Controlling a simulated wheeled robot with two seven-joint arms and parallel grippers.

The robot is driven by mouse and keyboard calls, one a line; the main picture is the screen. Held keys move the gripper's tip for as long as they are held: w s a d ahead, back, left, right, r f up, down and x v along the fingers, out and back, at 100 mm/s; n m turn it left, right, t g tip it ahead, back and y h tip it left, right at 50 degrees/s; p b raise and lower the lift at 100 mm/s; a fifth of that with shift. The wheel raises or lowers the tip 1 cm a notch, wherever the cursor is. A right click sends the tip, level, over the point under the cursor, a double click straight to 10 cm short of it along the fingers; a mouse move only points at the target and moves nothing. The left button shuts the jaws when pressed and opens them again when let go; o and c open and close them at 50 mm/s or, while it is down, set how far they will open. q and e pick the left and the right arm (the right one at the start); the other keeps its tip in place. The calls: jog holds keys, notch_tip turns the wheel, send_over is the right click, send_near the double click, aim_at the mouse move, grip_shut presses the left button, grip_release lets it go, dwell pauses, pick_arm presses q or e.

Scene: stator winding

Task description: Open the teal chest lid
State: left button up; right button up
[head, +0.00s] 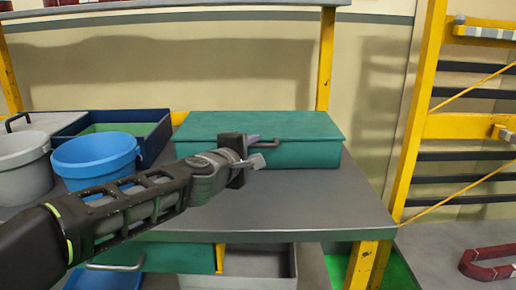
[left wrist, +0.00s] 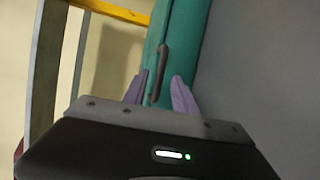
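The teal chest (head: 300,125) sits on the grey shelf with its lid (head: 255,119) down. My left gripper (head: 260,150) is in front of the chest's front face, and it hides part of that face. In the left wrist view, the teal chest (left wrist: 186,35) runs up the middle with a dark bar handle (left wrist: 159,70) on it. The two purple fingers of my left gripper (left wrist: 158,84) are apart, one on each side of the handle's line. I cannot tell whether they touch it. My right gripper is not in view.
A blue bucket (head: 95,160), a grey bucket (head: 22,165) and a dark blue bin (head: 155,140) stand left of the chest. Yellow posts (head: 326,60) hold a shelf above. The shelf top (head: 300,205) in front of the chest is clear.

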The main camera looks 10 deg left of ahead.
aim_at(257, 147)
pick_arm(q)
jog(key=shift+x, duration=1.85)
grip_shut()
